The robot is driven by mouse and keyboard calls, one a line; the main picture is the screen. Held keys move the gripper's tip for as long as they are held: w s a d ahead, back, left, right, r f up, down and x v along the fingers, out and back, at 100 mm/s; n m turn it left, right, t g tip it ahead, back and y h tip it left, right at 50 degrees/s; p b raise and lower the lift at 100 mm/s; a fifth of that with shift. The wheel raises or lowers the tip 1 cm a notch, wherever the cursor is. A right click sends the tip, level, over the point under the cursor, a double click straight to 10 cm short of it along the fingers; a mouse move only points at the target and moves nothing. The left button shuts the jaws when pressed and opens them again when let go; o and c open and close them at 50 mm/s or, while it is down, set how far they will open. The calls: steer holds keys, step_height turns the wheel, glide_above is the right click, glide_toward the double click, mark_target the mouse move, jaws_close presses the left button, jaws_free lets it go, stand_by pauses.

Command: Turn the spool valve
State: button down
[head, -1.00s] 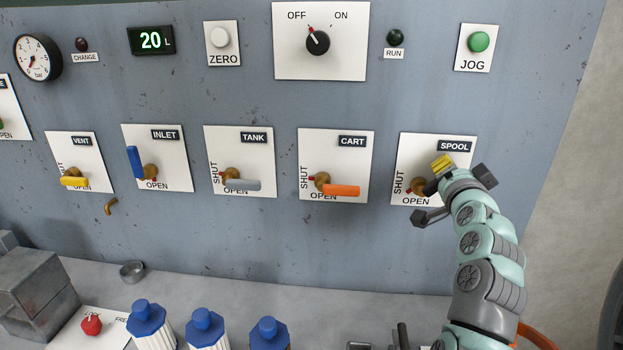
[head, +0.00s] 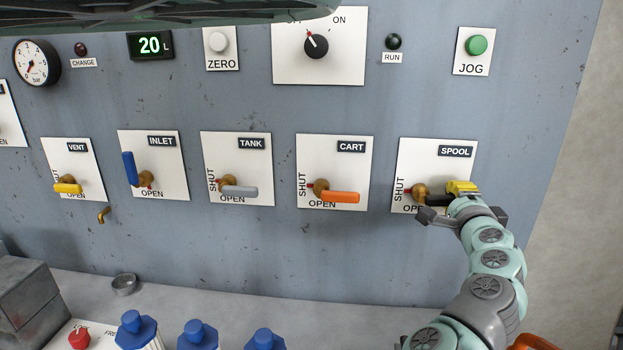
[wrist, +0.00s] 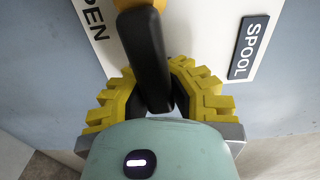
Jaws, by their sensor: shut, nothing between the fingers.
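The spool valve sits on the white SPOOL plate (head: 430,150) at the right of the panel. Its brass hub (head: 420,190) carries a black lever (head: 437,199) that points right, roughly level, toward OPEN. My gripper (head: 462,187), with yellow fingers, is at the lever's outer end. In the wrist view the black lever (wrist: 146,50) runs down from the hub to between or across the yellow fingers (wrist: 158,82). The fingers are shut but not clamped on it.
The CART valve's orange lever (head: 341,197) is to the left, with the TANK (head: 240,190), INLET (head: 130,168) and VENT (head: 68,188) valves beyond. The JOG button (head: 476,45) is above. Blue-capped bottles (head: 198,333) stand on the bench below.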

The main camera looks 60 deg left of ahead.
steer(key=shift+a+f, duration=0.1)
stand_by(0.5)
steer(key=c, duration=1.7)
jaws_free()
steer(key=shift+s, duration=0.1)
steer(key=shift+o, duration=0.9)
steer(key=shift+s+f, duration=0.1)
steer(key=o, duration=0.7)
steer(key=v, duration=1.2)
